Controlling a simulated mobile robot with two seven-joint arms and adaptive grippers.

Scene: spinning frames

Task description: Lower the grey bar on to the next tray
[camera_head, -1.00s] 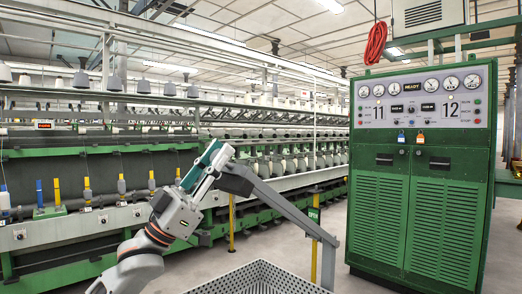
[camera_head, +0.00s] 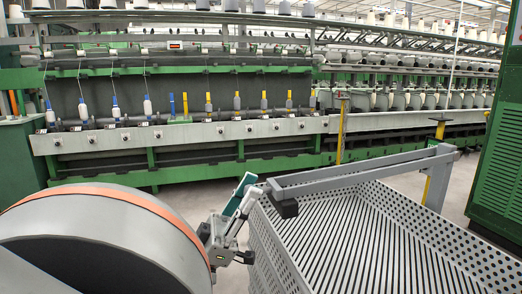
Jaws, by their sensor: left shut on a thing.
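The grey bar (camera_head: 360,174) runs from my left gripper to the right, across the far part of the tray in the picture. Its right end bends downward, and a dark block sits under its left end. My left gripper (camera_head: 252,197) is shut on the bar's left end, at the tray's left corner. The tray (camera_head: 468,250) is a grey perforated metal box with a slatted floor, at the lower right. I cannot tell whether the bar touches the tray's rim. My right gripper is not in view.
My own large grey arm link fills the lower left. A long green spinning machine (camera_head: 190,160) with bobbins stands across the back. A yellow post (camera_head: 437,182) stands behind the tray's far right, and a green cabinet (camera_head: 498,165) is at the right edge. Floor shows between them.

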